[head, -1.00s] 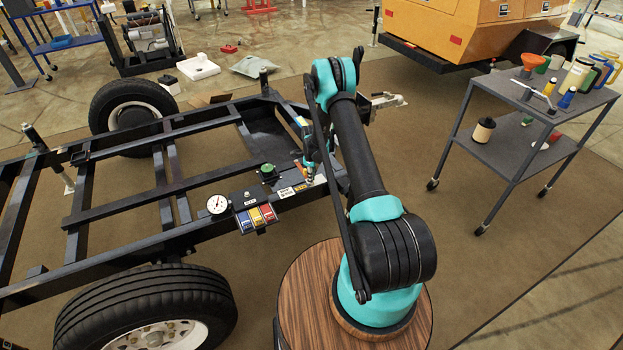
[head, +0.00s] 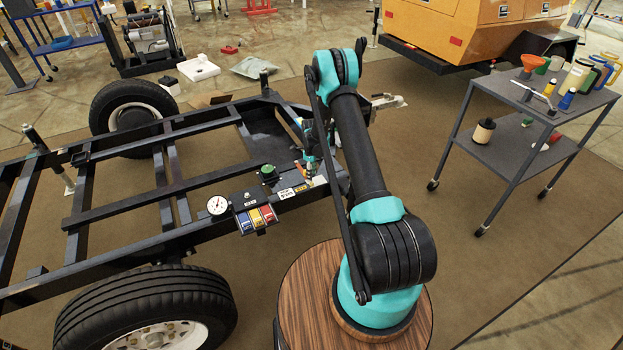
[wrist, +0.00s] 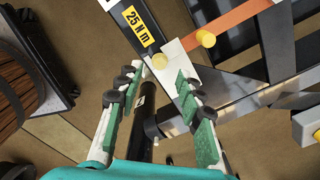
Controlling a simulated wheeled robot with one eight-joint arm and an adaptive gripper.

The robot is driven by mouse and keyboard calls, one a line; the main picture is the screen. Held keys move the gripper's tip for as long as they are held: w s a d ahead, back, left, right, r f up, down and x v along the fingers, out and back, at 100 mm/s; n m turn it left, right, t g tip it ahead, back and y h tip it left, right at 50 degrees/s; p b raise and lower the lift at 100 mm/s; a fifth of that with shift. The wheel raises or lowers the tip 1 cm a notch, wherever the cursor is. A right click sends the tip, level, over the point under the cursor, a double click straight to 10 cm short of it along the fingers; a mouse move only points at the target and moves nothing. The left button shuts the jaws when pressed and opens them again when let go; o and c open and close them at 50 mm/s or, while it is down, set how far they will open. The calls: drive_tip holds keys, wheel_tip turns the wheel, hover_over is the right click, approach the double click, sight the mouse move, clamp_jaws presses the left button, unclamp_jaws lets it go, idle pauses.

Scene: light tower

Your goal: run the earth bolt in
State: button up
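One yellow round bolt head (wrist: 160,61) shows just beyond the fingertips, by a pale metal plate (wrist: 178,65). A second yellow bolt head (wrist: 206,38) sits on an orange-brown strap (wrist: 235,28), right of the right fingertip. I cannot tell which one is the earth bolt. A yellow "25 N m" label (wrist: 137,25) is on the dark rail above. In the head view my gripper (head: 308,158) is small and partly hidden at the frame's rail.
The black trailer frame (head: 165,192) fills the left, with a dial gauge (head: 217,205) and coloured boxes (head: 256,217) on its near rail. A dark cylinder (wrist: 147,122) shows between the fingers in the wrist view. A grey cart (head: 535,100) stands at right, with open floor between.

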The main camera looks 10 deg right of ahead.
wheel_tip(320, 180, up, 9)
drive_tip(key=shift+f, duration=0.15)
idle(0.4)
drive_tip(key=s+d+r+n+t, duration=0.1)
drive_tip(key=s+r+n, duration=0.5)
drive_tip(key=s+r, duration=0.4)
drive_tip(key=s+d+r+n+t, duration=0.1)
drive_tip(key=s+d+r+n, duration=0.1)
drive_tip(key=s+r+n, duration=0.75)
drive_tip(key=s+r+n+t, duration=0.1)
drive_tip(key=s+n, duration=0.3)
drive_tip(key=s, duration=0.7)
drive_tip(key=s+d+r+n+t, duration=0.1)
drive_tip(key=s+r+n, duration=0.2)
drive_tip(key=s, duration=0.7)
drive_tip(key=shift+s+r+n, duration=0.2)
drive_tip(key=shift+s+n, duration=0.15)
drive_tip(key=shift+s, duration=0.05)
